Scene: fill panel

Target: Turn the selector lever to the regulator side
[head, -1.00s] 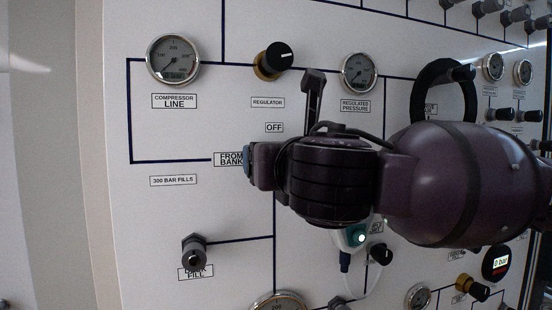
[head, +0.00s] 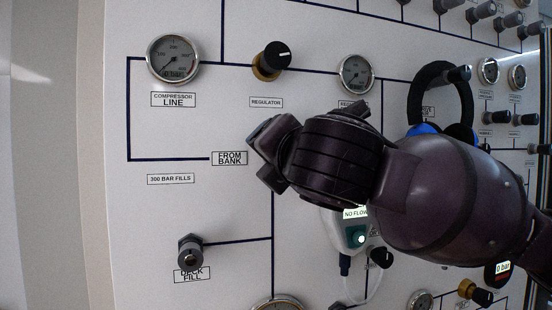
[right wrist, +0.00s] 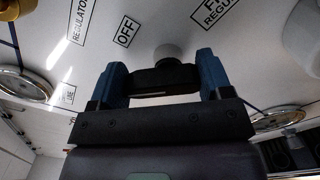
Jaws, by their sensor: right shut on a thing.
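The selector lever (right wrist: 150,80) is a black bar on a pale round hub (right wrist: 167,53) in the right wrist view. My right gripper (right wrist: 163,77) is shut on it, with one blue finger on each side. The REGULATOR label (head: 266,102) and FROM BANK label (head: 229,158) stay visible there. My left gripper is not in view.
A black regulator knob with a brass base (head: 271,61) sits just above my gripper. Gauges (head: 173,59) (head: 356,74) flank it. A black headset-like ring (head: 440,90) hangs right, close to my arm. A white device with a green light (head: 350,232) is below.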

